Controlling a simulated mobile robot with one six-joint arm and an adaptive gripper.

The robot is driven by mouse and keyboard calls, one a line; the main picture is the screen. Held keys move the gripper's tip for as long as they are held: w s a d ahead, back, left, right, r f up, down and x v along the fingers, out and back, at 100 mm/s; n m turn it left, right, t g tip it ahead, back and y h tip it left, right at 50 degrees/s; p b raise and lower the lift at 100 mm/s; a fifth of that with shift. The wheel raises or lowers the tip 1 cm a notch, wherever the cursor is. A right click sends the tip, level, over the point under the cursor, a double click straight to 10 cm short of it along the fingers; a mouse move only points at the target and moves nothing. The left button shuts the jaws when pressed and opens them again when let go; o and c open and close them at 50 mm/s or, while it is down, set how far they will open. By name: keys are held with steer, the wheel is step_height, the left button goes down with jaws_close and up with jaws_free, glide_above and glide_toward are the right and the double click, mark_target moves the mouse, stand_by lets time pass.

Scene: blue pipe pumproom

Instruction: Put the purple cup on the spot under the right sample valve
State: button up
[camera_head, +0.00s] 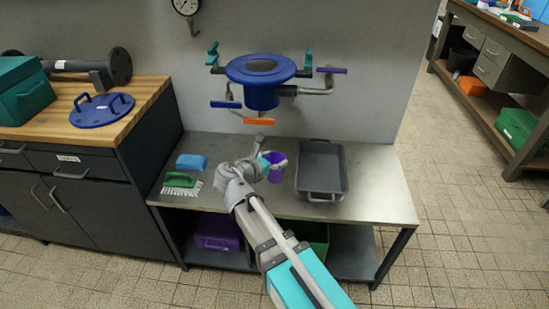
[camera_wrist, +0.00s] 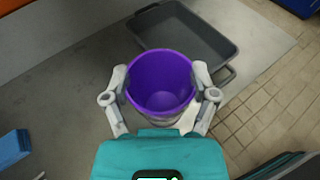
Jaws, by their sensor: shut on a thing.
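The purple cup (camera_head: 275,172) is between the fingers of my gripper (camera_head: 272,160), above the grey steel bench or resting on it; I cannot tell which. In the wrist view my gripper (camera_wrist: 160,82) is shut on the cup (camera_wrist: 160,85), one finger on each side, and the cup's open top faces the camera. A blue vessel (camera_head: 260,95) on the wall carries several valve handles. A purple handle (camera_head: 331,70) is at its right, an orange handle (camera_head: 259,121) at its front and a blue handle (camera_head: 226,104) at its left. No marked spot is visible on the bench.
A grey tray (camera_head: 322,196) stands close to the right of the cup. A blue sponge (camera_head: 191,161) and a green brush (camera_head: 181,181) lie at the bench's left. The steel bench (camera_head: 385,190) is bare right of the tray.

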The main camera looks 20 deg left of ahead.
stand_by(0.4)
step_height(320, 180, up, 25)
steer(key=p, duration=2.5)
steer(key=shift+r, duration=0.15)
steer(key=shift+d, duration=0.15)
